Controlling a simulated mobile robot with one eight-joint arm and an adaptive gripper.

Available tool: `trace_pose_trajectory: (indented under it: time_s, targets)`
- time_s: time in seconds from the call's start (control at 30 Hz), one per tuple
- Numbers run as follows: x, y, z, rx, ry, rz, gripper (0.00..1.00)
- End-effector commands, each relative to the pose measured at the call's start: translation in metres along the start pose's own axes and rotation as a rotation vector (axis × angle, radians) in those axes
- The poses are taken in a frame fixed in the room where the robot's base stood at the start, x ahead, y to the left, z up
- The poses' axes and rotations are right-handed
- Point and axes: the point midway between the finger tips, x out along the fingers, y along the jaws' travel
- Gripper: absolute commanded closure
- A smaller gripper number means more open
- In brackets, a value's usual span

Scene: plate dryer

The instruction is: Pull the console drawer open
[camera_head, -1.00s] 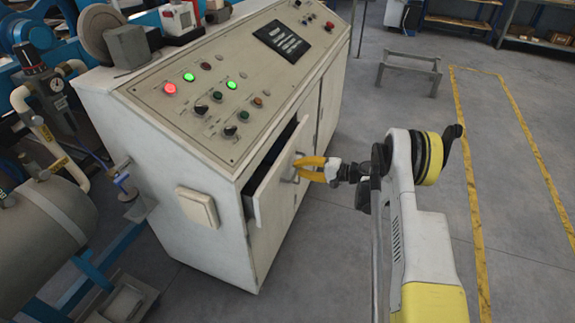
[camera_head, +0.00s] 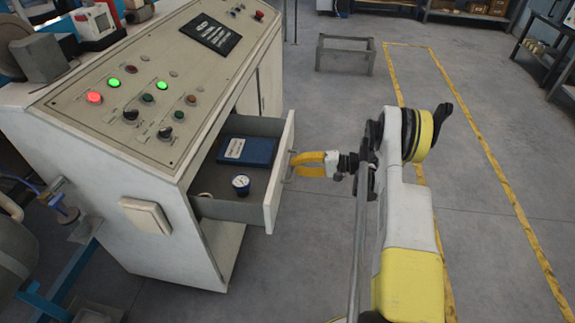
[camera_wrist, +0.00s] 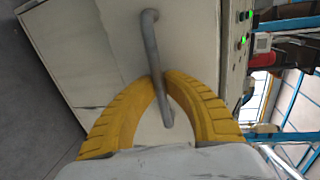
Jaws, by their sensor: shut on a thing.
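The console drawer (camera_head: 281,177) stands pulled well out of the white console (camera_head: 150,225) in the head view. Inside it lie a dark blue book-like item (camera_head: 247,151) and a small round gauge (camera_head: 241,183). My gripper (camera_head: 294,165), with yellow fingers, is at the drawer's front, shut on the grey bar handle (camera_head: 289,172). In the wrist view the yellow fingertips close around the handle (camera_wrist: 152,50) against the pale drawer front (camera_wrist: 100,45). The fingers hide part of the handle in the head view.
The console's sloped panel carries lit buttons (camera_head: 130,69) and knobs. A low grey metal frame (camera_head: 345,53) stands on the floor behind. Yellow floor lines (camera_head: 480,140) run to the right. The floor around the open drawer looks clear.

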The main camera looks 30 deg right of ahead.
Motion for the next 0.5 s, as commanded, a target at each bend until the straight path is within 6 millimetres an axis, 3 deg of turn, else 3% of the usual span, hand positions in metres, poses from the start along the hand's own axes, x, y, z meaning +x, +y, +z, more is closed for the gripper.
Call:
trace_pose_trajectory:
  time_s: [0.37,0.4,0.47,0.5]
  targets:
    - [-0.0018,-0.0003,-0.0002,0.000,0.000,-0.001,1.00]
    - [-0.0017,-0.0004,-0.0003,0.000,0.000,-0.001,0.85]
    - [-0.0017,-0.0003,-0.0003,0.000,0.000,-0.001,0.67]
    - [-0.0017,-0.0003,-0.0003,0.000,0.000,-0.001,0.66]
